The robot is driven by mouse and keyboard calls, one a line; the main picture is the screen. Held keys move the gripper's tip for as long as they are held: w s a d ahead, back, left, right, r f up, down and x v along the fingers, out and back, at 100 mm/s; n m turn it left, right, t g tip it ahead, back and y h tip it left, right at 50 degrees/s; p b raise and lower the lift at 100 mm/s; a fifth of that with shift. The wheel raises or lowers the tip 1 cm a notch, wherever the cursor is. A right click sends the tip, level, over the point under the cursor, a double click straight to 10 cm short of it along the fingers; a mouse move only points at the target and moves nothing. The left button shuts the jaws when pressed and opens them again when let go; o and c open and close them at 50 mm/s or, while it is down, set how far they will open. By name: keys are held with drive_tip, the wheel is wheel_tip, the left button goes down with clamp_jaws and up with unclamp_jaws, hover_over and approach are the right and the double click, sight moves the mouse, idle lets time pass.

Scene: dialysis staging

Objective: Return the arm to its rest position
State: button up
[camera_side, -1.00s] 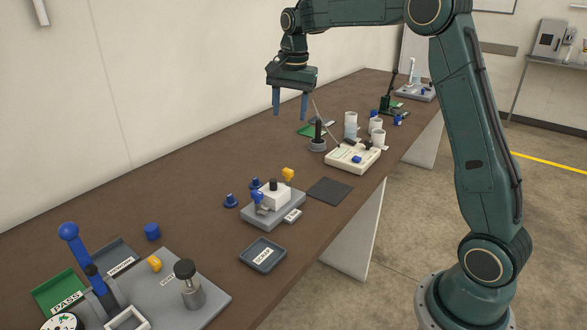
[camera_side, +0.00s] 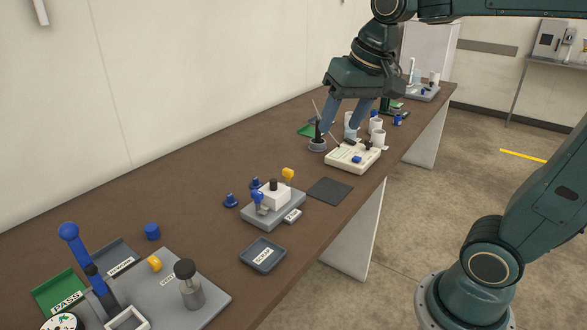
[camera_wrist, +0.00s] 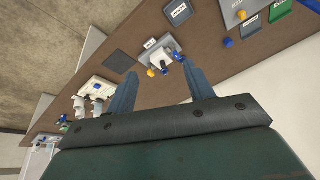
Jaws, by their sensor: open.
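My gripper (camera_side: 342,127) is open and empty. In the side view its two blue-grey fingers point down in front of the far half of the bench, apart from each other. In the wrist view the fingers of my gripper (camera_wrist: 162,85) are spread with nothing between them at the tips. My arm reaches in from the upper right, and its upper part runs out of the picture.
A brown bench (camera_side: 180,188) runs along the wall. A cream box (camera_side: 352,155) and white cups (camera_side: 377,138) stand near my gripper. A grey fixture (camera_side: 273,210), a dark mat (camera_side: 329,190) and a scrap tray (camera_side: 263,254) lie nearer. The concrete floor is clear.

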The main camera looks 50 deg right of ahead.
drive_tip(key=s+a+f+n+t, duration=0.1)
drive_tip(key=s+a+f+n, duration=0.2)
drive_tip(key=s, duration=0.8)
drive_tip(key=shift+s+f+n+t, duration=0.2)
drive_tip(key=shift+f+n+t, duration=0.1)
drive_tip(key=shift+f+n, duration=0.85)
